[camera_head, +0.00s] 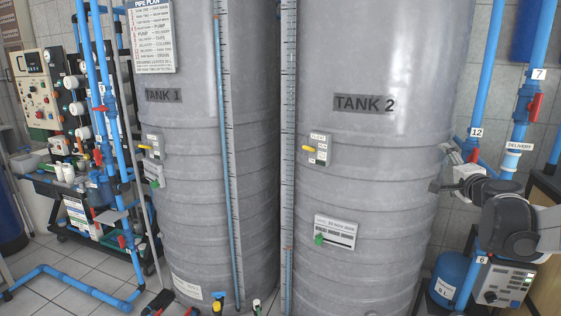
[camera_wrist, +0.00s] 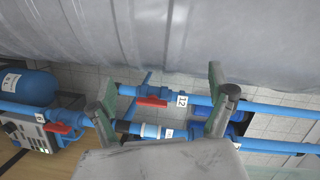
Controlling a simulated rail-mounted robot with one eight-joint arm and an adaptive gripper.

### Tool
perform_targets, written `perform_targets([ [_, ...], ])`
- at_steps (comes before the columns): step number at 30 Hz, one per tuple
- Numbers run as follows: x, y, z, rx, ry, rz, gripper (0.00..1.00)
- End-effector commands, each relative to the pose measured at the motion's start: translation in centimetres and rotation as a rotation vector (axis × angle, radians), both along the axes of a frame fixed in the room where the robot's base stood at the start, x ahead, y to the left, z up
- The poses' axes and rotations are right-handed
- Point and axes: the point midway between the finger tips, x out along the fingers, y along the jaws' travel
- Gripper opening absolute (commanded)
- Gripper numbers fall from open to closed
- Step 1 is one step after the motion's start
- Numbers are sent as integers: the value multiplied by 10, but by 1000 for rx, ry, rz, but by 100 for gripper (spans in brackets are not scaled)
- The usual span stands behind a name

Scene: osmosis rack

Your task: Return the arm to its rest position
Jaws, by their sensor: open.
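My gripper (camera_head: 440,168) shows at the right in the head view, beside the right side of the grey tank marked TANK 2 (camera_head: 385,60). In the wrist view my gripper (camera_wrist: 160,100) has its two fingers spread wide apart with nothing between the tips. Behind the fingers are blue pipes (camera_wrist: 200,100) and a red valve handle (camera_wrist: 152,102) by a label reading 12. The tank wall (camera_wrist: 150,35) fills the top of the wrist view. I cannot tell how far the fingertips are from the tank or pipes.
TANK 1 (camera_head: 195,130) stands left of TANK 2. At the far left are a control panel (camera_head: 38,90) and pipes. Right of TANK 2 are a blue vessel (camera_head: 447,278), a control box (camera_head: 500,283) and the pipe marked 7 (camera_head: 541,45) with a red handle.

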Motion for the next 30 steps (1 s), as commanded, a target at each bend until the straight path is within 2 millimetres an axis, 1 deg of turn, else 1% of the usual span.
perform_targets([
  [1, -5, 30, 2, -41, 33, 50, 87],
  [2, -8, 47, 3, -68, 53, 79, 87],
  [3, -14, 67, 3, -104, 83, 116, 87],
  [5, -23, 97, 1, -159, 125, 172, 87],
  [6, -31, 117, -1, -194, 154, 210, 87],
  [8, -43, 145, -5, -248, 196, 264, 87],
  [9, -52, 162, -8, -285, 225, 299, 87],
  [11, -68, 187, -14, -339, 268, 350, 87],
  [12, -79, 203, -18, -376, 297, 385, 87],
  [14, -96, 224, -26, -433, 341, 435, 87],
  [15, -108, 237, -31, -470, 370, 465, 87],
  [17, -128, 255, -41, -526, 413, 512, 87],
  [18, -141, 266, -47, -565, 443, 543, 87],
  [22, -186, 293, -69, -691, 539, 633, 87],
  [26, -233, 310, -93, -820, 635, 713, 87],
  [27, -247, 313, -101, -859, 665, 734, 87],
  [30, -278, 317, -117, -952, 732, 776, 87],
])
